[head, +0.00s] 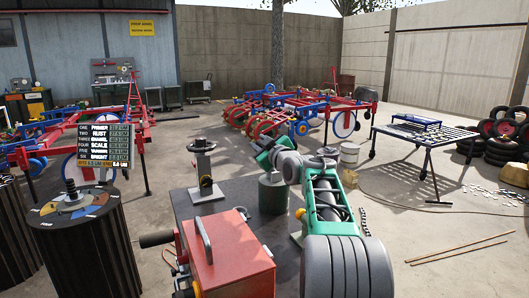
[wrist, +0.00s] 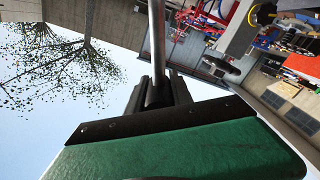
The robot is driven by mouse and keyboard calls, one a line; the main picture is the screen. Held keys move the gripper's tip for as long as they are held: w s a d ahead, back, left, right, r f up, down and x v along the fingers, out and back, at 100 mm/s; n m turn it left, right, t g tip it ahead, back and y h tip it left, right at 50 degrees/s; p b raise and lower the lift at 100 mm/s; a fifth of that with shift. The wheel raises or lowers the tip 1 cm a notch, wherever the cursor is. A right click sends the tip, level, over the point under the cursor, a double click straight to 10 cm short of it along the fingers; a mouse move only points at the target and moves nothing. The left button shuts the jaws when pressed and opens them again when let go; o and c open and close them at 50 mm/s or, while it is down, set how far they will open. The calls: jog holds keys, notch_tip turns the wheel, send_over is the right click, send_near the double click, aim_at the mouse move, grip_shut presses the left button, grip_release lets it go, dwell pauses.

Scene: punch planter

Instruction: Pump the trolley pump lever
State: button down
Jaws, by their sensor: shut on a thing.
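My gripper (wrist: 160,92) has its dark fingers closed around a slim grey metal rod, which I take to be the pump lever (wrist: 157,40). The rod runs up out of the top of the wrist view. In the head view my green and grey arm reaches forward over the dark-topped trolley (head: 236,196). The fingertips and the lever cannot be made out there. A green cylinder (head: 272,195) stands on the trolley below the end of the arm. The pump's own body is not clearly identifiable.
A ribbed drum (head: 85,240) is at left. Red-blue machines (head: 300,110) and a slatted table (head: 425,140) stand behind.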

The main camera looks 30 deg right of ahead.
jog(key=shift+a+f, duration=0.4)
jog(key=shift+f, duration=0.1)
jog(key=c, duration=1.1)
grip_release()
jog(key=shift+a, duration=0.1)
jog(key=shift+r, duration=0.2)
jog(key=s, duration=0.7)
jog(key=shift+s+a+b, duration=0.15)
jog(key=shift+s+b, duration=0.15)
jog(key=shift+s, duration=0.05)
